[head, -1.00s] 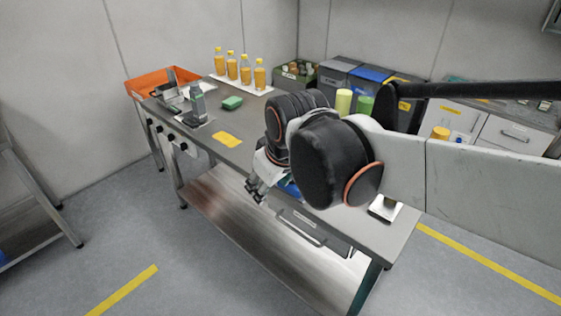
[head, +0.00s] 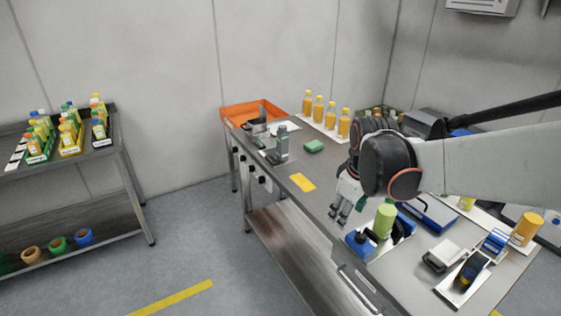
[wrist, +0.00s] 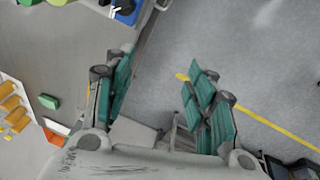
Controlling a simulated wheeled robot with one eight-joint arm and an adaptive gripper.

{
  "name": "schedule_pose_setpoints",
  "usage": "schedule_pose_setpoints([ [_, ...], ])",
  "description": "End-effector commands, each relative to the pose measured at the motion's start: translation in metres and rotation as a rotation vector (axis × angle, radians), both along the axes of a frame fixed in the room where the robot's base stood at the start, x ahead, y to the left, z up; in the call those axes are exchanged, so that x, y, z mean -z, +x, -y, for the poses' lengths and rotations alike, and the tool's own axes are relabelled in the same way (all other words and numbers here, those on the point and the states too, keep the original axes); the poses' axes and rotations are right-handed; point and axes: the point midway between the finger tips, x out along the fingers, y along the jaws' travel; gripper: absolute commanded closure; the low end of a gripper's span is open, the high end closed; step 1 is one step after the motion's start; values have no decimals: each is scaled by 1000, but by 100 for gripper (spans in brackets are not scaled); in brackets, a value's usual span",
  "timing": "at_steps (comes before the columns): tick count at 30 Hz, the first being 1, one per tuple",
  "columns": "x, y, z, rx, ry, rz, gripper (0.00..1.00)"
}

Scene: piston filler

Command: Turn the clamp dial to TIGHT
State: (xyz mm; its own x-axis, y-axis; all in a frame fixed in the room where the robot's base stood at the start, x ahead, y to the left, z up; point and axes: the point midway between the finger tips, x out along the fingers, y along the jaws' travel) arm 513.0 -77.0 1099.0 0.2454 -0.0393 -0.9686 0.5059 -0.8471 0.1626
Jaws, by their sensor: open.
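Several dark round knobs (head: 251,168) sit on the front edge of the steel workbench (head: 272,178) at its left end in the head view. I cannot tell which is the clamp dial, and no TIGHT mark is readable. A grey piston filler (head: 281,146) stands on the bench above them. My gripper (head: 340,212) is at the bench's front edge, to the right of the knobs and well apart from them. In the wrist view my gripper (wrist: 163,90) has its green-padded fingers spread with nothing between them. The knobs cannot be made out there.
An orange tray (head: 252,112), a green sponge (head: 314,146), a yellow card (head: 302,182) and several juice bottles (head: 319,110) are on the bench. A green cylinder (head: 384,220) stands near my gripper. A shelf rack (head: 60,160) stands left. The floor (head: 195,245) between is clear.

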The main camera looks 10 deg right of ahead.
Motion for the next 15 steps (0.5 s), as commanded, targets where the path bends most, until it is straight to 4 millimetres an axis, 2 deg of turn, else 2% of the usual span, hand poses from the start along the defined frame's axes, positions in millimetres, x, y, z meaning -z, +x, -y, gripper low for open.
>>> schedule_pose_setpoints([
  [15, 6, 37, 40, -142, -17, -123, 49],
])
